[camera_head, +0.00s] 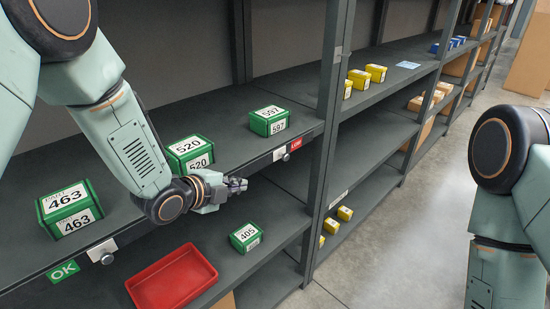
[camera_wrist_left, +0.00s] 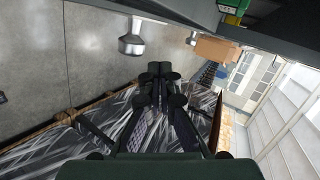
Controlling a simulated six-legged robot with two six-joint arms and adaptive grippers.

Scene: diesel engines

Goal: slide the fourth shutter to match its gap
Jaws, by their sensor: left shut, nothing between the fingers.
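Two small pale plates with round knobs sit on the upper shelf's front edge in the head view. One plate (camera_head: 102,250) is at the lower left beside a green OK tag (camera_head: 63,271). The other plate (camera_head: 280,153) is beside a red tag (camera_head: 296,143). I cannot tell which is the fourth shutter, and I see no clear gap. My left gripper (camera_head: 241,185) is shut and empty in front of the shelf edge, below and left of the red-tagged plate and apart from it. The left wrist view shows my left gripper (camera_wrist_left: 160,72) near a metal knob (camera_wrist_left: 132,44). My right gripper is out of view.
Green boxes marked 463 (camera_head: 68,209), 520 (camera_head: 190,154) and 597 (camera_head: 269,121) stand on the upper shelf. Below are a red tray (camera_head: 172,279) and green box 405 (camera_head: 245,238). A dark upright post (camera_head: 328,110) stands right of the red tag. The aisle floor (camera_head: 400,235) is clear.

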